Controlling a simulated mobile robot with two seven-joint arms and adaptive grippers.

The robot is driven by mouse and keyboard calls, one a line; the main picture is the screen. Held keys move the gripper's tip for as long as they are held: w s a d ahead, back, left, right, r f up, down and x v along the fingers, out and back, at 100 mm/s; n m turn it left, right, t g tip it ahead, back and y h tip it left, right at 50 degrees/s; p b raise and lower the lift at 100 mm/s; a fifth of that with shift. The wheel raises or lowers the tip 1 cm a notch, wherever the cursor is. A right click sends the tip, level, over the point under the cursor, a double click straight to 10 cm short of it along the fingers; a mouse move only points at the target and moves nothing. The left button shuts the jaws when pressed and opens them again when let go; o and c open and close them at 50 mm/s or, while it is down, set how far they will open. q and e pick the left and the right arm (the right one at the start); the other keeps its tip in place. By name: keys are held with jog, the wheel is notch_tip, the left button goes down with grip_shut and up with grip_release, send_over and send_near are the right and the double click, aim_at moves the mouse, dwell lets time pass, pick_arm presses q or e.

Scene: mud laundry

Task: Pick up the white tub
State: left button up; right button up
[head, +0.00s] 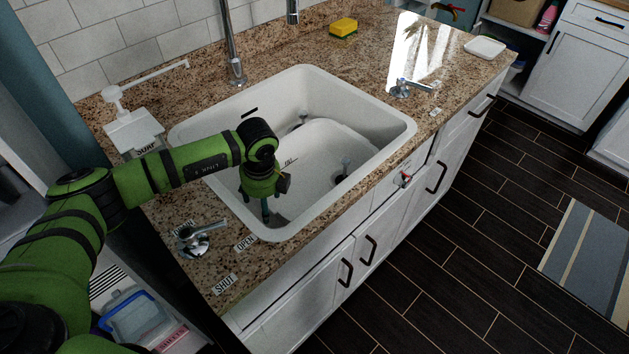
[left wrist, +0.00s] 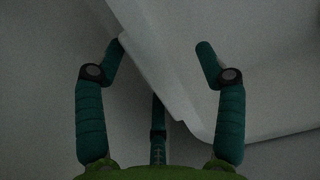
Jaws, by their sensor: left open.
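The white tub (head: 345,145) sits inside the white sink basin (head: 292,80), toward its right side. Small dark-and-white fittings show at its wall. My left gripper (head: 268,214) points down into the sink at the tub's left, and its arm hides part of the basin. In the left wrist view my left gripper (left wrist: 162,44) is open, with its teal fingers spread. The tub's pale rim (left wrist: 170,85) runs diagonally between them. One fingertip is near the rim's edge and the other is over the tub side. I cannot tell whether they touch. My right gripper is not in view.
A tap (head: 233,60) rises behind the sink. A lever handle (head: 200,238) is at the front left of the counter and another (head: 408,88) at the right. A soap dispenser (head: 132,125) stands at left. A yellow sponge (head: 344,27) lies behind.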

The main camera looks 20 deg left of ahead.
pick_arm(q)
grip_shut()
jog(key=shift+r, duration=0.15)
